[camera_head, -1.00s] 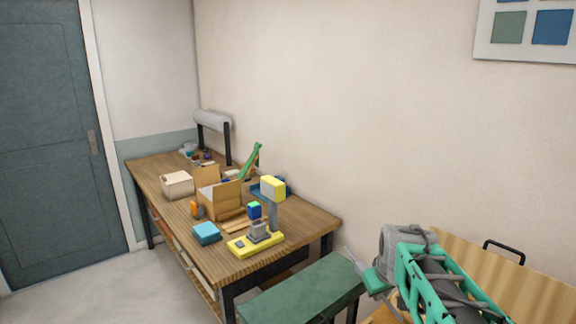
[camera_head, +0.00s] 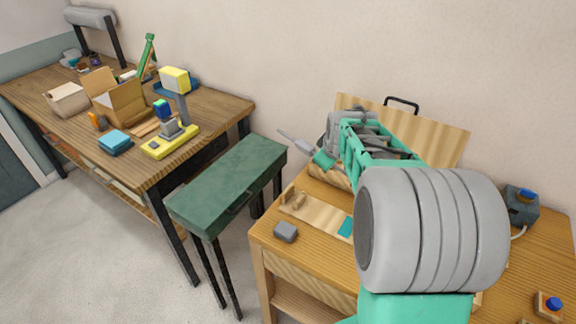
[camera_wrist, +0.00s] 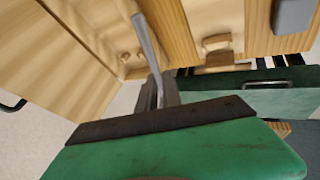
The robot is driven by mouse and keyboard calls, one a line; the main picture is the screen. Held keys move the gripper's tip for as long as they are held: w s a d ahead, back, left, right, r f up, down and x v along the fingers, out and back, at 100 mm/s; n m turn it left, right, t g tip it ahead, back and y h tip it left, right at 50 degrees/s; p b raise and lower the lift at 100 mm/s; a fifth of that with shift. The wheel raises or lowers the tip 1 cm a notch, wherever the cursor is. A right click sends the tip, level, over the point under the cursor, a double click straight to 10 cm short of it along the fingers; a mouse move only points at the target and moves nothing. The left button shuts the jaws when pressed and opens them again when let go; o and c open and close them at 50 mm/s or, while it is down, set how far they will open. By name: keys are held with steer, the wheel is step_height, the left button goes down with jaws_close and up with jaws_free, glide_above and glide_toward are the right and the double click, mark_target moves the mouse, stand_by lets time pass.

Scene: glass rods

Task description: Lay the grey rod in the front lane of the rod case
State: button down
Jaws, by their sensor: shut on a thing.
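The grey rod (camera_wrist: 147,42) is held in my gripper (camera_wrist: 160,98) in the wrist view and points away from the jaws. In the head view, the rod (camera_head: 292,139) sticks out up and left from my gripper (camera_head: 318,155), past the case's left end. The wooden rod case has its lid (camera_head: 445,138) standing open against the wall, with a black handle. Its lower part (camera_head: 327,179) is largely hidden behind my gripper and arm, so the lanes cannot be made out there. The wrist view shows the pale lid (camera_wrist: 45,50) at left.
A wooden board (camera_head: 318,213) with small supports lies in front of the case, and a grey block (camera_head: 285,232) is nearby. A green stool (camera_head: 230,182) stands left of the table. A dark device (camera_head: 521,207) and a blue button (camera_head: 553,303) are at right.

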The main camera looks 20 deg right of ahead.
steer(key=s+d+f+n+t+y+b, duration=0.1)
steer(key=s+d+f+n, duration=0.15)
steer(key=d, duration=0.75)
steer(key=s+d+f+n+t, duration=0.1)
steer(key=s+d+f, duration=0.15)
steer(key=d, duration=0.65)
step_height(320, 180, down, 6)
steer(key=b, duration=0.3)
steer(key=shift+s+d, duration=0.1)
steer(key=shift+f+b, duration=0.35)
steer(key=shift+b, duration=0.25)
steer(key=shift+r, duration=0.25)
steer(key=shift+r, duration=0.45)
steer(key=shift+s+f+b, duration=0.1)
steer(key=shift+f+b, duration=0.9)
steer(key=shift+b, duration=0.45)
